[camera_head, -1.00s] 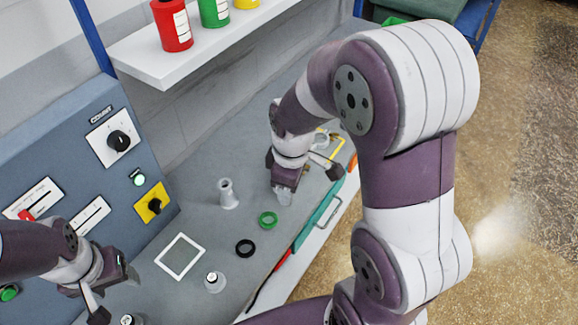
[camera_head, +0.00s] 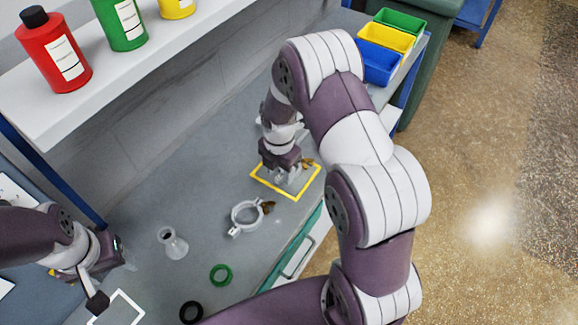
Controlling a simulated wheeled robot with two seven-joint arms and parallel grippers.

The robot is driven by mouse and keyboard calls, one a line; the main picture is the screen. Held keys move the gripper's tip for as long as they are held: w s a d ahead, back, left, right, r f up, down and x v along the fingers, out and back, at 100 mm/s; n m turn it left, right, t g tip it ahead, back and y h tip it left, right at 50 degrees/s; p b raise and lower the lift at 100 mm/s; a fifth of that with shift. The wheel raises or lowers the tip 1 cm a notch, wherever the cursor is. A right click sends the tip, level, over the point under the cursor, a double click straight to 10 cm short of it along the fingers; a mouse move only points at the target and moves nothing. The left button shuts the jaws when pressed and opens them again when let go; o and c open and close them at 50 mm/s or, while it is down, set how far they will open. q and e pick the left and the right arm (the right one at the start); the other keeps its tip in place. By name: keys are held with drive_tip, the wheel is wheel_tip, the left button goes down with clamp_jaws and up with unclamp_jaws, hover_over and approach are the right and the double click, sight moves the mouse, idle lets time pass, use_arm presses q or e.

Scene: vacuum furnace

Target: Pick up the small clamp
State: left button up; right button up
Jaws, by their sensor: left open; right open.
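A light grey ring clamp (camera_head: 246,216) with a brown wing nut lies on the grey bench, just in front of a yellow square outline (camera_head: 269,187). My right gripper (camera_head: 289,180) points down over that outline, with its fingers low near the bench. A small brown piece (camera_head: 307,162) shows beside its fingers, perhaps the nut of another clamp; the rest there is hidden by the gripper. I cannot tell which clamp is the small one. My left gripper (camera_head: 112,283) is open and empty at the lower left, near the white square outline (camera_head: 121,309).
A conical metal fitting (camera_head: 173,243), a green ring (camera_head: 221,275) and a black ring (camera_head: 190,312) lie on the bench. Blue, yellow and green bins (camera_head: 380,62) stand at the far end. A shelf (camera_head: 120,75) with bottles overhangs the back.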

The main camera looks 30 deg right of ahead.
drive_tip(key=shift+f, duration=0.7)
clamp_jaws()
drive_tip(key=shift+r, duration=0.15)
